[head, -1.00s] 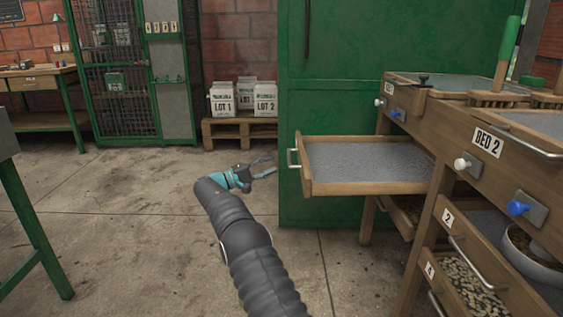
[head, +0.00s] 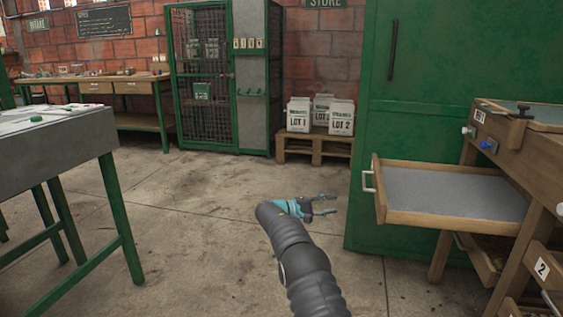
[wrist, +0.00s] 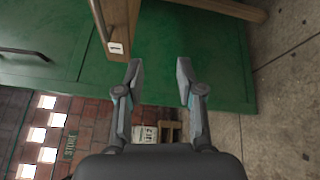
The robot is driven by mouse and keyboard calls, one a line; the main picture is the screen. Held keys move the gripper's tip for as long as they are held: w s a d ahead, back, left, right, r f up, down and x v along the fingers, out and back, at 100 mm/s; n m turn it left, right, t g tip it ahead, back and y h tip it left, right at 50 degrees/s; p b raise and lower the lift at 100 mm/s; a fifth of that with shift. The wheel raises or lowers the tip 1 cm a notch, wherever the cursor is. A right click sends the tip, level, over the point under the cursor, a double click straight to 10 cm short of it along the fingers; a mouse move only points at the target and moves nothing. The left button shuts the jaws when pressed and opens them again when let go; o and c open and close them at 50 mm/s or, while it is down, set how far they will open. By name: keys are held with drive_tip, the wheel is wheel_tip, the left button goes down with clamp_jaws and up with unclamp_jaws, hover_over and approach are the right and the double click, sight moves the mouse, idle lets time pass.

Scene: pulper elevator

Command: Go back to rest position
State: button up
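My gripper (head: 326,205) is at the end of my outstretched arm, above the concrete floor and left of the open drawer. In the wrist view my gripper (wrist: 160,85) has its two fingers spread apart with nothing between them. The wrist view is turned sideways, with the green cabinet (wrist: 215,60) behind the fingers.
An open drawer (head: 455,220) with a metal handle juts from the wooden bed at right, before the green cabinet (head: 420,150). A grey-topped table (head: 90,160) with green legs stands at left. Lot bags (head: 341,117) sit on a pallet (head: 315,147). The middle floor is clear.

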drive_tip(key=s+f+n+y, duration=0.2)
drive_tip(key=s+f+y, duration=0.15)
drive_tip(key=f, duration=0.45)
drive_tip(key=s+a+g+y, duration=0.1)
drive_tip(key=s+g+y, duration=0.1)
drive_tip(key=s+y, duration=0.35)
drive_tip(key=s+a+r+m+t+y+p, duration=0.1)
drive_tip(key=s+r+m+y+p, duration=0.1)
drive_tip(key=s+r, duration=0.6)
drive_tip(key=s+a+r+m+t+y+p, duration=0.2)
drive_tip(key=s+r, duration=0.6)
drive_tip(key=s, duration=1.5)
drive_tip(key=s+a+r+m+t+y+p, duration=0.1)
drive_tip(key=s+r, duration=0.7)
drive_tip(key=s, duration=0.8)
drive_tip(key=a+m+y+p, duration=0.1)
drive_tip(key=y+p, duration=0.1)
drive_tip(key=y, duration=0.1)
drive_tip(key=shift+s+a+m+y, duration=0.15)
drive_tip(key=shift+a+m+y, duration=0.15)
drive_tip(key=shift+y, duration=0.1)
drive_tip(key=shift+d+r, duration=0.1)
